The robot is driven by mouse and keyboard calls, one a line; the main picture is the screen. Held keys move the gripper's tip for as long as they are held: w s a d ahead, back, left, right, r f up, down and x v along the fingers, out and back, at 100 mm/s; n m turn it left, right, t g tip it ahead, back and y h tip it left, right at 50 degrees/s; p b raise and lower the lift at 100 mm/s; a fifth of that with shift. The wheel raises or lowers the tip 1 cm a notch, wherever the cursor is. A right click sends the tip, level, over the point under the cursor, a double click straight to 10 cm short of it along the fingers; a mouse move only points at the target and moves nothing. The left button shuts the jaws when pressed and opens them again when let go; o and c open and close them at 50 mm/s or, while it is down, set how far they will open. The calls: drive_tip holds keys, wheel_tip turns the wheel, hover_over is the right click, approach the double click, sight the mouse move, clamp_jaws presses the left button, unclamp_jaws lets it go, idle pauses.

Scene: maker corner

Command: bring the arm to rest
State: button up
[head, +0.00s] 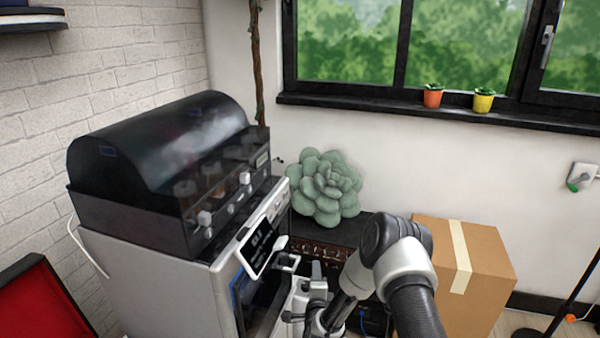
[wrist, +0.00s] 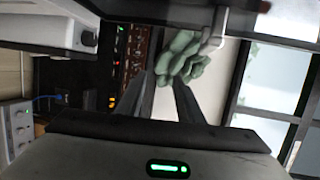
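My gripper (wrist: 160,88) shows in the wrist view with its two dark fingers apart and nothing seen between them. In the head view my arm (head: 395,250) comes in from the lower right, bends at the elbow and reaches down beside the front of the grey machine (head: 150,275). The fingers cannot be made out clearly there. A pale handle (head: 287,262) sticks out from the machine's front, close to my arm's end; whether they touch cannot be told.
A green succulent (head: 325,188) stands behind my arm; it also shows beyond the fingers in the wrist view (wrist: 183,58). A cardboard box (head: 485,275) stands right of my elbow. Small orange (head: 432,97) and yellow (head: 483,102) pots sit on the windowsill. A red case (head: 45,310) is at lower left.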

wheel_tip(320, 180, up, 14)
drive_tip(key=w+n+g+y, duration=0.2)
drive_tip(key=w+n, duration=0.1)
drive_tip(key=n, duration=0.3)
drive_tip(key=s+d+r+n+g, duration=0.1)
drive_tip(key=s+r+n, duration=0.25)
drive_tip(key=r, duration=0.35)
drive_tip(key=s+d+r+n+g, duration=0.1)
drive_tip(key=s+r+n+g, duration=0.1)
drive_tip(key=s+r, duration=0.35)
drive_tip(key=s+d+r+n+g+h+p, duration=0.15)
drive_tip(key=s+r, duration=0.25)
drive_tip(key=s, duration=0.8)
drive_tip(key=s+d+r+n+g, duration=0.25)
drive_tip(key=s+r, duration=0.25)
drive_tip(key=s, duration=0.6)
drive_tip(key=s+d+r+n+g, duration=0.1)
drive_tip(key=s+d+r+n, duration=0.25)
drive_tip(key=s, duration=0.85)
wheel_tip(320, 180, up, 22)
drive_tip(key=p, duration=2.2)
drive_tip(key=shift+w+a, duration=0.2)
